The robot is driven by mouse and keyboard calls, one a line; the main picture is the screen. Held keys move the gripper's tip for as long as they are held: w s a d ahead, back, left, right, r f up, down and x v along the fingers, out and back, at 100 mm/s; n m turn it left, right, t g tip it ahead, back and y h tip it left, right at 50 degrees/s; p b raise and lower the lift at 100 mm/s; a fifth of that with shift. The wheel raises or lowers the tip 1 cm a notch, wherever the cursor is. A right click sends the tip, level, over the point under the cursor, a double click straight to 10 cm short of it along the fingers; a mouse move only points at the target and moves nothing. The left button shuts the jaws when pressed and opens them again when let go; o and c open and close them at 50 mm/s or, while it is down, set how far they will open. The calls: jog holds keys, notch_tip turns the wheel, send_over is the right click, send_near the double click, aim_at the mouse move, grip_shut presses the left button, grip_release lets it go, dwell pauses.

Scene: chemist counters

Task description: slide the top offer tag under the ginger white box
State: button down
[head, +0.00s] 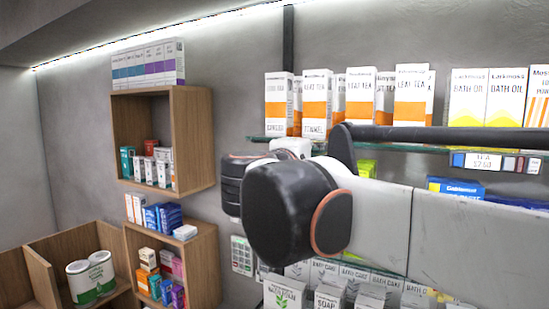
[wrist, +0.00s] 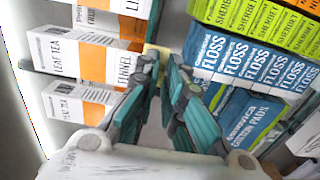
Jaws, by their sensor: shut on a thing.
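The ginger white box (head: 279,104), white and orange, stands at the left end of the upper glass shelf, beside the fennel box (head: 317,104). In the wrist view the fennel box (wrist: 80,55) lies sideways in the picture, and a leaf tea box below it (wrist: 70,104), probably the ginger one, has its lower end hidden by my fingers. My gripper (wrist: 160,62) has teal fingers close together at the shelf edge by these boxes, shut on a small pale yellow offer tag (wrist: 153,52), mostly hidden. In the head view my arm hides the fingers.
Floss boxes (wrist: 242,58) and cotton pads (wrist: 245,118) stand close to the fingers on the shelf below. Bath oil boxes (head: 466,97) stand further right. Wooden wall cubbies (head: 187,140) hang at left, with bare grey wall between.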

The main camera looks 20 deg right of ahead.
jog(key=w+a+b, duration=0.2)
jog(key=w+a, duration=0.6)
jog(key=w, duration=0.2)
jog(key=c, duration=1.7)
grip_release()
jog(key=shift+d, duration=0.1)
jog(key=v, duration=1.2)
